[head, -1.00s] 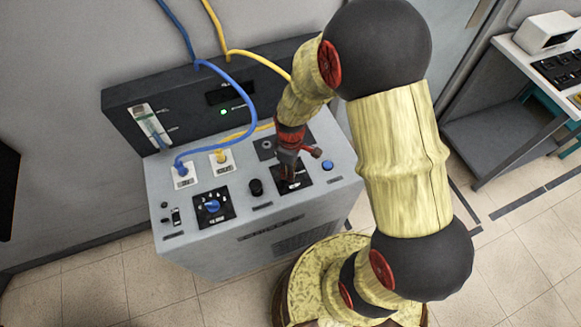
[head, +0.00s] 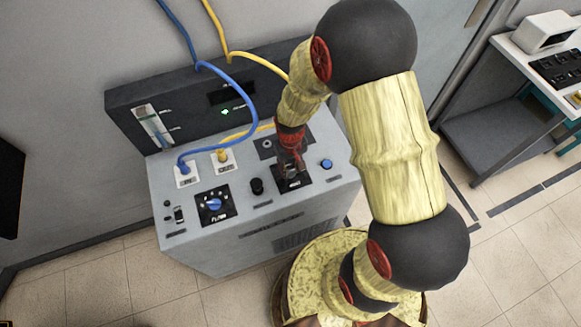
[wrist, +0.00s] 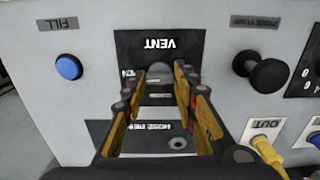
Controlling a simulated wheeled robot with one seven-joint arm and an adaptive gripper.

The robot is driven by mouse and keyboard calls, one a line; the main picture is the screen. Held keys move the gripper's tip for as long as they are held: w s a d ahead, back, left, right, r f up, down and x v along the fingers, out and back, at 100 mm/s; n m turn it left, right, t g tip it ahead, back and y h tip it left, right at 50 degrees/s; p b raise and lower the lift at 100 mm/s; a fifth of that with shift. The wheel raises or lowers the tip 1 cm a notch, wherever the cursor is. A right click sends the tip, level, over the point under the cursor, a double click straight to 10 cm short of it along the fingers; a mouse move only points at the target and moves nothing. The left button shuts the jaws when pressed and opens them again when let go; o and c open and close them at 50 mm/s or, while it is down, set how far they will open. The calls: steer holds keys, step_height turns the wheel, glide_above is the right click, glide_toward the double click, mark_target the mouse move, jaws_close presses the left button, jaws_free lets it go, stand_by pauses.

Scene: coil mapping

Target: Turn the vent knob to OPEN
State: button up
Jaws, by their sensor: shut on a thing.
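The vent knob (wrist: 160,70) is a small grey knob on a black plate marked VENT (wrist: 190,42), upside down in the wrist view. My gripper (wrist: 157,84) has its two fingers on either side of the knob and is shut on it. Parts of the knob are hidden between the fingers, and I cannot read its setting. In the head view my gripper (head: 291,166) points down onto the black vent plate (head: 304,181) on the grey console top and hides the knob.
A blue button (wrist: 68,67) marked FILL and a black knob (wrist: 262,74) flank the vent plate. Blue (head: 249,85) and yellow (head: 228,40) hoses plug into the grey console (head: 240,255). A dark panel (head: 180,95) stands behind. A side table (head: 505,130) is at the right.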

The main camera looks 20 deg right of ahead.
mark_target(290, 170)
steer(key=shift+m, duration=0.3)
steer(key=o, duration=1.1)
steer(key=shift+c, duration=0.2)
steer(key=shift+o, duration=0.5)
step_height(290, 170, up, 12)
